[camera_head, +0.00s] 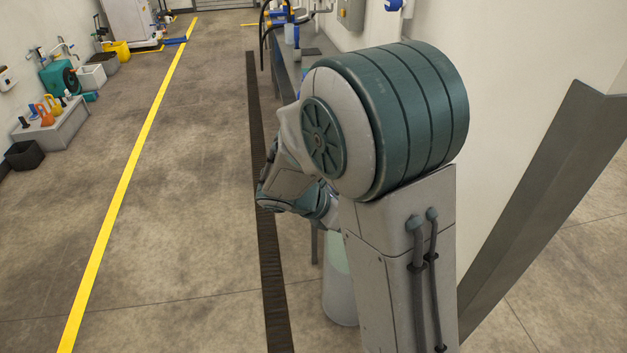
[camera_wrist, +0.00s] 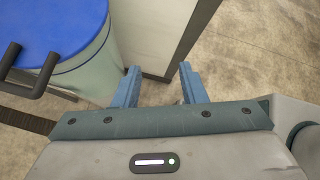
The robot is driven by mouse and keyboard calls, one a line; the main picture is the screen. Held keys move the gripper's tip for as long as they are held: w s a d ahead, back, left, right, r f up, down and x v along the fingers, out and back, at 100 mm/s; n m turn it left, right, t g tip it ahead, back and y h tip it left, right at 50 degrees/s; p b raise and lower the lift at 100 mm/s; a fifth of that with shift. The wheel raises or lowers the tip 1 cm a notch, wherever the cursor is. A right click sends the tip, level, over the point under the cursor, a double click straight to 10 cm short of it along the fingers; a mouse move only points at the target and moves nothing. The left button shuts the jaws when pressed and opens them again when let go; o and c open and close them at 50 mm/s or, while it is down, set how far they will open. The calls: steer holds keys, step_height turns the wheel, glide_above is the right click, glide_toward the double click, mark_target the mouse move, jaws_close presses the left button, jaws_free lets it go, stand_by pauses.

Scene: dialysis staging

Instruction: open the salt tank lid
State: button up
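The salt tank's round blue lid (camera_wrist: 65,25) fills the upper left of the wrist view. It sits flat on top of the pale, cloudy tank (camera_wrist: 98,72) and looks closed.
A grey panel or cabinet side (camera_wrist: 155,35) stands close beyond my fingertips. A dark floor drain (camera_head: 265,230) runs along a bench (camera_head: 285,75) by the right wall. Open floor with a yellow line (camera_head: 140,150) lies left. Jugs stand on a grey box (camera_head: 52,128) far left.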

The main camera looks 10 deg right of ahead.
steer(key=w+a+f+n+t+h, duration=0.1)
steer(key=w+a+f+n+t, duration=0.5)
steer(key=n, duration=0.5)
steer(key=w+a+f+n+t, duration=0.3)
steer(key=w+a+n+t, duration=0.2)
steer(key=w+a+n, duration=0.4)
steer(key=shift+n, duration=0.7)
steer(key=x, duration=0.4)
steer(key=s+d+p+x, duration=0.1)
steer(key=x, duration=0.4)
steer(key=s+d+p+x, duration=0.1)
steer(key=x, duration=0.3)
steer(key=shift+w+d+f, duration=0.2)
steer(key=shift+d+f, duration=0.1)
steer(key=shift+d, duration=0.1)
steer(key=shift+c, duration=0.4)
